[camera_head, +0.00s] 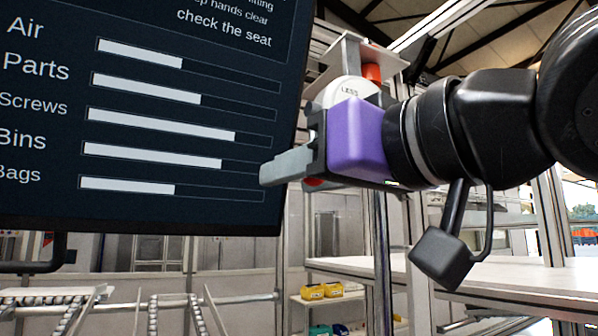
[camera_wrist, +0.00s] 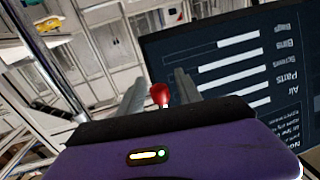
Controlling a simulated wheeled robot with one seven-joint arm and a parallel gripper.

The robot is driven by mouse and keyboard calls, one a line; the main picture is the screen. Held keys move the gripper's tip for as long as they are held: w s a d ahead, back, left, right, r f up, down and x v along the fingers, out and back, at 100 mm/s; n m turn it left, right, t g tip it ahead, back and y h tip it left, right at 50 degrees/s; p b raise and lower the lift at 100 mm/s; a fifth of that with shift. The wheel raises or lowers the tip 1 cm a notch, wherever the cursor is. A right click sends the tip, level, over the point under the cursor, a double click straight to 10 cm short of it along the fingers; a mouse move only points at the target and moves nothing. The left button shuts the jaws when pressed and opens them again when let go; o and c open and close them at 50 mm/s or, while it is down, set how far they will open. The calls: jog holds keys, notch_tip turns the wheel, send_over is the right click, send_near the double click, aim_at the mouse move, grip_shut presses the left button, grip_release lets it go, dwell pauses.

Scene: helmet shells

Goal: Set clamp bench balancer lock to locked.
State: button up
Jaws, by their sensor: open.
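My gripper (camera_head: 285,167), with a purple body, is open and reaches left beside the dark screen. In the wrist view its two grey fingers (camera_wrist: 158,77) stand apart with a small red knob (camera_wrist: 160,95) on a short pale stem between them in the picture. I cannot tell whether a finger touches it. In the head view a bit of red (camera_head: 314,182) shows just under the gripper, mostly hidden. A white round part marked "LESS" (camera_head: 348,92) and an orange-red cylinder (camera_head: 372,73) sit behind and above the gripper. The lock's setting cannot be read.
A large dark screen (camera_head: 190,215) with bars for Air, Parts, Screws, Bins and Bags fills the left side, close to the fingers. A metal post (camera_head: 381,260) stands below the gripper. A pale bench (camera_head: 500,280) is at the lower right, and yellow bins (camera_head: 322,291) sit on a shelf behind.

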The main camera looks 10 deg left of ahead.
jog(key=shift+w+a, duration=0.25)
jog(key=shift+a, duration=0.05)
grip_shut()
dwell(1.3)
